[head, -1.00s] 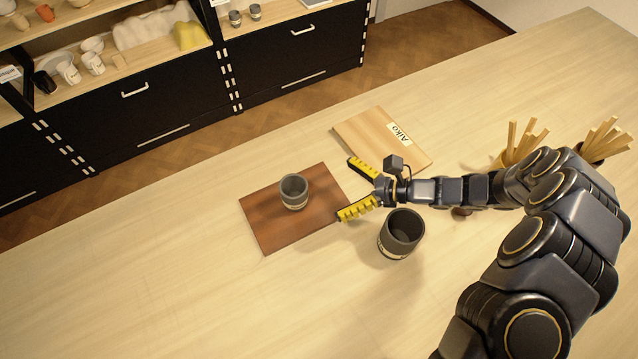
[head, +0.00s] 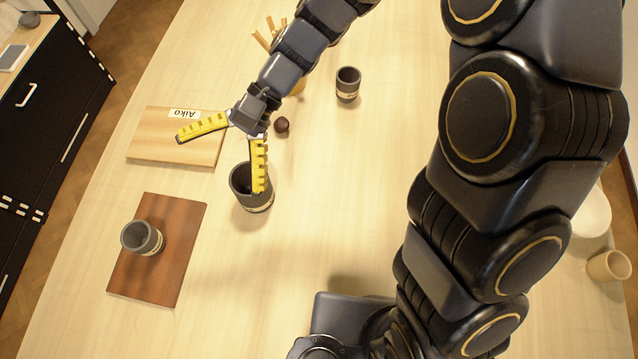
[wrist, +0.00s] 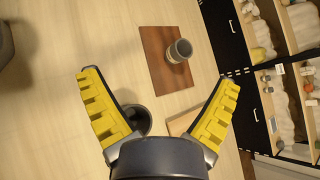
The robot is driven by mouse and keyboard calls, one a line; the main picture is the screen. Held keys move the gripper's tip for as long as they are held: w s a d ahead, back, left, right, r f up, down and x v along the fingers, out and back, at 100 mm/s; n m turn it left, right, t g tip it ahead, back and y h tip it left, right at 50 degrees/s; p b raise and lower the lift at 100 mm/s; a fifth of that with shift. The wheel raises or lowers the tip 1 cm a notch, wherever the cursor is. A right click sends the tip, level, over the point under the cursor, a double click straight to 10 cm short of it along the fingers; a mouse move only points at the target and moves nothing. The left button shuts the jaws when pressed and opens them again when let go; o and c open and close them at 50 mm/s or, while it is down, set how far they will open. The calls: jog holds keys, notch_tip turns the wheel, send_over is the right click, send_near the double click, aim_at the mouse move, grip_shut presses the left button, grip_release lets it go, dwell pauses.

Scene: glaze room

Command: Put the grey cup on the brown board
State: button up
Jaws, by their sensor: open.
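The grey cup (head: 141,237) with a pale label band stands upright on the brown board (head: 178,262) at the lower left of the head view. In the wrist view the cup (wrist: 179,51) stands on the board (wrist: 155,48) beyond my fingertips. My gripper (head: 219,165) is open and empty, its yellow fingers spread wide, apart from the cup. In the head view one finger overlaps a larger dark grey pot (head: 246,198); I cannot tell whether they touch. My gripper (wrist: 158,79) hides part of that pot in the wrist view.
A light board (head: 150,145) labelled "Aiko" lies behind the brown board. Another dark cup (head: 348,86) and a small brown round thing (head: 281,125) stand farther back. A beige cup (head: 609,266) is at the far right. The table front of the boards is clear.

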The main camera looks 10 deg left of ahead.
jog(key=s+d+r+t+h, duration=0.2)
jog(key=d, duration=0.7)
jog(key=s+d+r+n+t+h, duration=0.1)
jog(key=s+d+t+h, duration=0.1)
jog(key=d, duration=0.7)
jog(key=s+d+r+n+t+h, duration=0.1)
jog(key=s+d+r+t+h, duration=0.1)
jog(key=d, duration=0.7)
jog(key=shift+s+r+t+h, duration=0.4)
jog(key=shift+s+t, duration=0.2)
jog(key=shift+t, duration=0.1)
